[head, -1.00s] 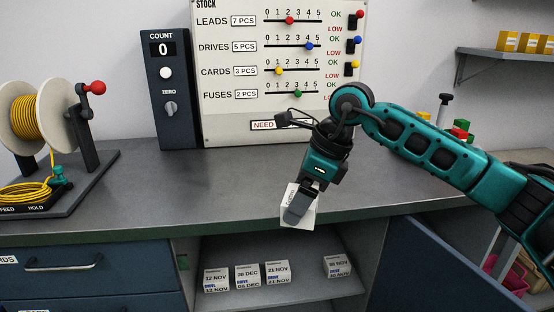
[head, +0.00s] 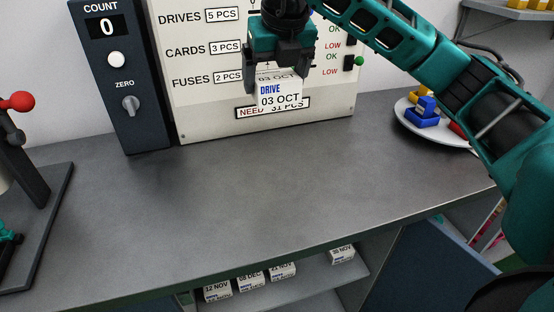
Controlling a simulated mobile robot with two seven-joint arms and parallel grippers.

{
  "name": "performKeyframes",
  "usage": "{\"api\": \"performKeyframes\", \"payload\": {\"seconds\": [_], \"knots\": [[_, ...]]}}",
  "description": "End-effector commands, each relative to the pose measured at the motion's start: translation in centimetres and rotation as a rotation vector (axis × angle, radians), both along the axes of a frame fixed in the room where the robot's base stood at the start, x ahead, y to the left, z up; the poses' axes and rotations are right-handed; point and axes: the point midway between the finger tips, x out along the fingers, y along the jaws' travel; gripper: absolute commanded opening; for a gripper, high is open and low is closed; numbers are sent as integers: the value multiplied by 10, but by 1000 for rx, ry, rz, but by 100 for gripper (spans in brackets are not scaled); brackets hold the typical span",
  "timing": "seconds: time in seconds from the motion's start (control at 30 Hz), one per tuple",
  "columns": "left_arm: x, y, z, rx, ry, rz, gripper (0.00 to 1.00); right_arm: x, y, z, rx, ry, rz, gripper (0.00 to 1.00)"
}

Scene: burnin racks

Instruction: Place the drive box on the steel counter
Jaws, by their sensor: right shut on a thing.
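The drive box (head: 279,95) is a small white box labelled "DRIVE 03 OCT". My right gripper (head: 279,72) is shut on it and holds it up in front of the stock board, above the counter. The label faces me. The steel counter (head: 230,205) is a dark grey top, and its middle is bare.
The stock board (head: 205,110) and the count unit (head: 122,80) stand at the back. Several drive boxes (head: 250,278) sit on the shelf below; a door (head: 420,265) hangs open.

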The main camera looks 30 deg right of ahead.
Motion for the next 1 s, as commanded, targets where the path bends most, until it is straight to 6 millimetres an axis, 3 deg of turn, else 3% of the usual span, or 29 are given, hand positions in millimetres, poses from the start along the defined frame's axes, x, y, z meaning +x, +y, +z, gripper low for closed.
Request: {"api": "performKeyframes", "payload": {"seconds": [0.5,1.0], "knots": [[-7,-3,-8,-3,20,-3,43,-1,0,-127,0,6,-3,54],[-6,-4,-6,-4,17,-4,43,-1,0,-190,1,4,-2,54]]}}
